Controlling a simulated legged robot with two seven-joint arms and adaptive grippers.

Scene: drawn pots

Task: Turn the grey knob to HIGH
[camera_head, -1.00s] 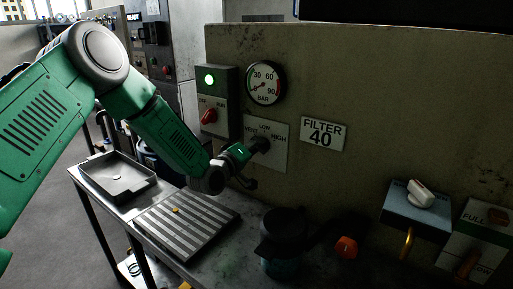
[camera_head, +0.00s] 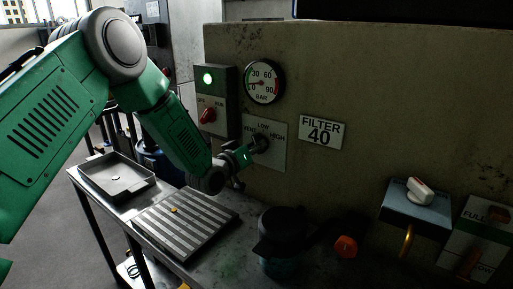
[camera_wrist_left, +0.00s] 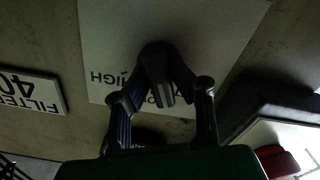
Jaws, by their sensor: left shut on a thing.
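The grey knob (camera_head: 262,144) sits on a pale plate (camera_head: 279,153) marked VENT, LOW and HIGH on the upright panel. My left gripper (camera_head: 255,146) reaches it from the left and is shut on it. In the left wrist view the plate's lettering is upside down, and the dark knob (camera_wrist_left: 155,57) sits between the fingertips of my left gripper (camera_wrist_left: 167,75). The fingers hide part of the lettering, and I cannot tell exactly which mark the knob points at. My right gripper is not in view.
A red switch (camera_head: 207,115), a lit green lamp (camera_head: 208,78) and a BAR gauge (camera_head: 264,82) are close above the knob. A FILTER 40 label (camera_head: 323,132) is to the right. A shallow tray (camera_head: 117,176) and a ribbed plate (camera_head: 186,223) lie on the bench below.

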